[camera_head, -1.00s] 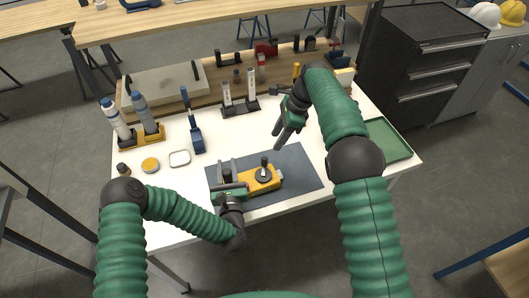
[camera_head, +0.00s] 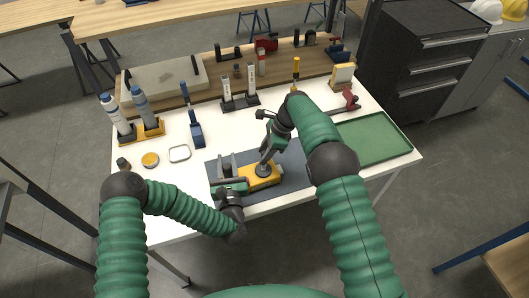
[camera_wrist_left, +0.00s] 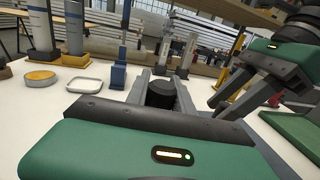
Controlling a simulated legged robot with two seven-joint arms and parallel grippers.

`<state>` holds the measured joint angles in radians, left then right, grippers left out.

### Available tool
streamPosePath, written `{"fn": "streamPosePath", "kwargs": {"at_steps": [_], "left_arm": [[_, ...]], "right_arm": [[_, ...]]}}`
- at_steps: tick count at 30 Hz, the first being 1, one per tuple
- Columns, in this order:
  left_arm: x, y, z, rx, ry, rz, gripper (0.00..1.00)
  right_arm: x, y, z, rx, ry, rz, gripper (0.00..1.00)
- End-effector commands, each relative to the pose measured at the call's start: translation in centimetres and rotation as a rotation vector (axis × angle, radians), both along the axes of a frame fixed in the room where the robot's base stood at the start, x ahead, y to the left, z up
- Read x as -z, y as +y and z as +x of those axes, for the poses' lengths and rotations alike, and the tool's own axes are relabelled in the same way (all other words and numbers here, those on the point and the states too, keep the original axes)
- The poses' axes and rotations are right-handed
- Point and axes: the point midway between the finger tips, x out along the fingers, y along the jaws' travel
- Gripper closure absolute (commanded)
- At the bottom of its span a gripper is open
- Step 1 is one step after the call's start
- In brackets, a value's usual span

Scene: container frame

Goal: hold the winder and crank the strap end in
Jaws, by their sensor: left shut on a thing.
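The yellow winder (camera_head: 262,177) lies on a dark grey mat (camera_head: 293,180) at the front of the white table. My left gripper (camera_head: 228,163) is shut on the winder's left end; its grey fingers stand either side of a black round post (camera_wrist_left: 160,94) in the left wrist view. My right gripper (camera_head: 265,165) points down over the winder's crank, and its fingertips cover the crank knob. It also shows at the right of the left wrist view (camera_wrist_left: 232,105). Whether its fingers are closed on the knob is unclear. The strap end cannot be made out.
A green tray (camera_head: 375,140) lies to the right. A yellow rack with bottles (camera_head: 142,131), a yellow tin (camera_head: 150,160), a white dish (camera_head: 180,154) and a blue-handled tool (camera_head: 196,132) are to the left. Upright holders (camera_head: 240,103) stand behind the mat.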

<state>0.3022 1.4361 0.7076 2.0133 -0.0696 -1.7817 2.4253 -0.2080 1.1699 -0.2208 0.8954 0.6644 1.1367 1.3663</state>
Motion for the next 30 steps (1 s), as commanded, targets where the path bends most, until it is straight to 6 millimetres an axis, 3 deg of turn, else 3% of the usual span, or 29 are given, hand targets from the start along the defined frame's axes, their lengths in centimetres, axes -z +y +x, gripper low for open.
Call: {"fn": "streamPosePath", "kwargs": {"at_steps": [1, 8, 24, 25, 30], "left_arm": [[0.10, -0.04, -0.04, 0.001, 0.002, 0.000, 1.00], [0.09, -0.07, -0.04, 0.002, 0.002, 0.000, 1.00], [0.08, -0.12, -0.07, 0.003, 0.002, -0.001, 1.00], [0.08, -0.12, -0.07, 0.004, 0.002, -0.001, 1.00], [0.08, -0.12, -0.07, 0.003, 0.003, -0.001, 1.00]], "right_arm": [[0.00, 0.00, 0.00, 0.000, 0.000, 0.000, 0.70], [-0.02, -0.02, 0.03, 0.000, -0.001, 0.000, 1.00], [-0.10, -0.19, 0.09, 0.047, -0.004, 0.000, 1.00], [-0.10, -0.19, 0.09, 0.047, -0.004, 0.000, 0.76], [-0.08, -0.19, 0.04, 0.046, -0.002, 0.000, 0.57]]}}
